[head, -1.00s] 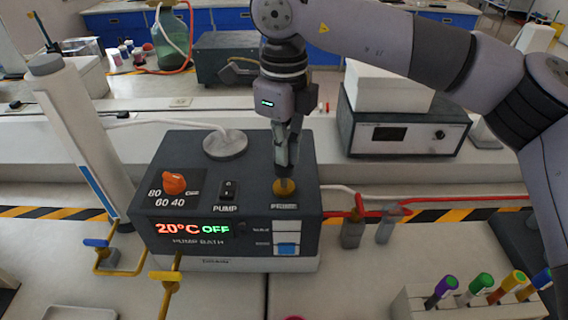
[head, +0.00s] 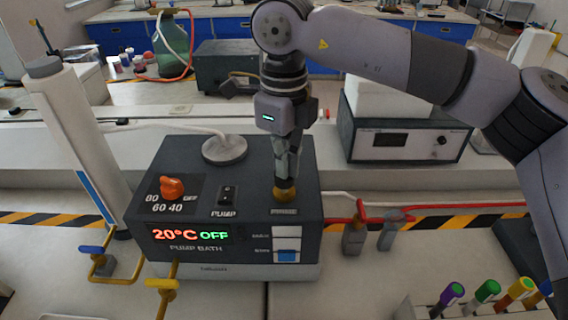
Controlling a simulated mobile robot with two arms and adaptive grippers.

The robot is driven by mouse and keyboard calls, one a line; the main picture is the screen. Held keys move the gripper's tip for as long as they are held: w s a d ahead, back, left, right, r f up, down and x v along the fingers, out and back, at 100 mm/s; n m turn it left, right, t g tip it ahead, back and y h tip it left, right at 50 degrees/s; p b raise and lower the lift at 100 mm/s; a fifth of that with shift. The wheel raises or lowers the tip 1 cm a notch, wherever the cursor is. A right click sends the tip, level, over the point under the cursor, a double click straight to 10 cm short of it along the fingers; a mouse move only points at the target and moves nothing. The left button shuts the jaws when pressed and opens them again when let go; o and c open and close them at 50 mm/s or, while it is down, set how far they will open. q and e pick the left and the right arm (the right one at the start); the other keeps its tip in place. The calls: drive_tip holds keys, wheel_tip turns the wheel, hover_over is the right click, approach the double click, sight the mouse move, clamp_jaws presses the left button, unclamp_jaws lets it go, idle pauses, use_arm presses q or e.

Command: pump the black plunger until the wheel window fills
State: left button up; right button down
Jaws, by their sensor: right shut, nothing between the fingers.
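The pump bath (head: 186,263) is a dark box with a display that reads 20°C OFF. A brass-yellow round knob (head: 286,197) stands on its top right, above a small label; I see no black plunger. A small window panel (head: 287,232) at the front right is white above, with blue (head: 287,256) at the bottom. I cannot make out a wheel in it. My right gripper (head: 285,187) points down, shut and empty, with its fingertips at the knob's top, seemingly touching and partly hiding it. My left gripper is not in view.
An orange dial (head: 172,187) and a black rocker switch (head: 227,195) sit left of the knob. A white column (head: 80,140), yellow pipes with valves (head: 163,285), red tubing (head: 340,220) and a tube rack (head: 440,311) stand around the bath.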

drive_tip(key=shift+r+p, duration=1)
drive_tip(key=shift+r, duration=0.85)
drive_tip(key=shift+f, duration=0.15)
drive_tip(key=shift+f+b, duration=1.65)
drive_tip(key=shift+f, duration=0.35)
drive_tip(key=shift+r, duration=0.1)
drive_tip(key=shift+r+p, duration=1.3)
drive_tip(key=shift+r, duration=0.7)
drive_tip(key=shift+r, duration=0.1)
